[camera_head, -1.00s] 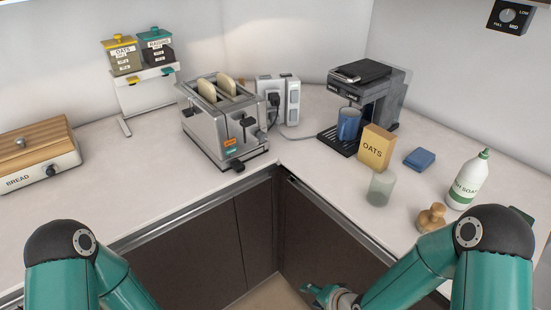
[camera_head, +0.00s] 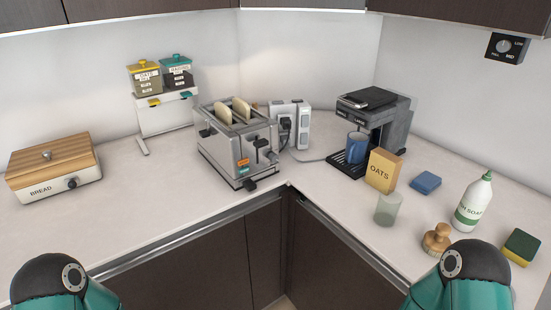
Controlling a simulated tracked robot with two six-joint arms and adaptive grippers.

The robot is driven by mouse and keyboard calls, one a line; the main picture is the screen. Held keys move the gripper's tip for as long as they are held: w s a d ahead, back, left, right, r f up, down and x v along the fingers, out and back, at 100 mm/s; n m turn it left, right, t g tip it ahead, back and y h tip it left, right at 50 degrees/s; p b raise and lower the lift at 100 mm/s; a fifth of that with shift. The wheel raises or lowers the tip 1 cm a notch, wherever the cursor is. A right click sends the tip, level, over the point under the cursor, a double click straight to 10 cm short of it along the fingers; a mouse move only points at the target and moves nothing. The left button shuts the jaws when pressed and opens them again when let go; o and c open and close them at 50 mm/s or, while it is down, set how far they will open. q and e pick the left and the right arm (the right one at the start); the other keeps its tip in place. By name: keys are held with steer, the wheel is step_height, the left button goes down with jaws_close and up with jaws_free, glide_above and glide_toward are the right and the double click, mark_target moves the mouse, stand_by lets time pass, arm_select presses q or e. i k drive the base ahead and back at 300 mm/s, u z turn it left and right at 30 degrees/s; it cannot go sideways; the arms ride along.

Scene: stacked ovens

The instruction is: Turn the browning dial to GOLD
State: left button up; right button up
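A silver toaster (camera_head: 222,152) stands in the corner of the counter with two slices of bread (camera_head: 241,108) in its slots. Its front end carries black levers or knobs (camera_head: 262,142), an orange label (camera_head: 243,162) and a teal label (camera_head: 244,171). A dark part (camera_head: 249,184) sticks out low on that end. I cannot make out a browning dial's marks or the word GOLD at this size. Neither of my grippers is in view; only teal and black arm parts show at the bottom left and bottom right.
A wall dial (camera_head: 503,47) marked MID hangs at the upper right. A bread box (camera_head: 55,172) is at left, a jar stand (camera_head: 165,108) behind it.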

mark_target(274, 157)
steer(key=z, duration=0.2)
steer(key=i, duration=0.5)
steer(key=u, duration=1.05)
steer(key=k, duration=0.9)
steer(key=u, duration=0.15)
steer(key=i, duration=0.85)
steer(key=z, duration=0.05)
